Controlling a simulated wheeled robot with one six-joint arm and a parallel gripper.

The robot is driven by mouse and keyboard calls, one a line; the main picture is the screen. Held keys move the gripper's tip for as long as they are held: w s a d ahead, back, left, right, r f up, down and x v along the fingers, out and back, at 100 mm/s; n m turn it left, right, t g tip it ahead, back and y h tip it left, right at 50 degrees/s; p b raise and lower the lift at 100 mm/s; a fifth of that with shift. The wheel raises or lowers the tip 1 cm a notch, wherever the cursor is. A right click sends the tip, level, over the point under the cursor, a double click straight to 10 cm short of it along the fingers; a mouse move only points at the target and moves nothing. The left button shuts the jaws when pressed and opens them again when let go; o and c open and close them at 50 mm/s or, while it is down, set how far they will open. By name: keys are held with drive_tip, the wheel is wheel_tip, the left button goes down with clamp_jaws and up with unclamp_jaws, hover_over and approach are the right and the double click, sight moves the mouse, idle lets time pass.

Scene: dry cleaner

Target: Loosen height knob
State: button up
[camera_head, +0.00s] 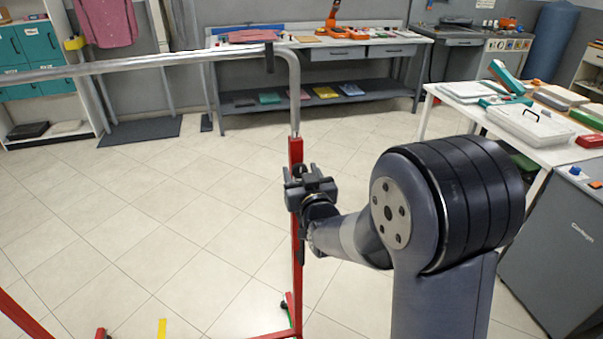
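A garment rack stands in front of me, with a red upright post (297,262), a grey metal top bar (160,61) and red base legs on the floor. My gripper (308,180) is at the red post, a little below where the grey tube enters it. The gripper overlaps the post in this view. I cannot tell whether it touches the post. The height knob cannot be made out; a small dark part (300,170) shows at the post just behind the gripper. The fingers are partly hidden by the gripper body, so their opening is unclear.
A white table (455,110) with cases and boxes stands at the right, beside a grey cabinet (560,250). A workbench (340,42) with a lower shelf runs along the back wall. Teal lockers (38,45) are at the left. The tiled floor between is mostly clear.

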drive_tip(key=c, duration=0.8)
drive_tip(key=shift+f+n+b, duration=0.15)
drive_tip(key=shift+n+b, duration=0.15)
drive_tip(key=shift+b, duration=0.25)
drive_tip(key=n+b, duration=0.2)
drive_tip(key=b, duration=0.2)
drive_tip(key=shift+f, duration=0.1)
drive_tip(key=n+b, duration=0.3)
drive_tip(key=n, duration=0.1)
drive_tip(key=shift+a+b, duration=0.1)
drive_tip(key=shift+b, duration=0.3)
drive_tip(key=n+b, duration=0.3)
drive_tip(key=n, duration=0.2)
drive_tip(key=shift+a+n, duration=0.1)
drive_tip(key=shift+n, duration=0.2)
drive_tip(key=n+b, duration=0.1)
drive_tip(key=n, duration=0.4)
drive_tip(key=shift+n, duration=0.4)
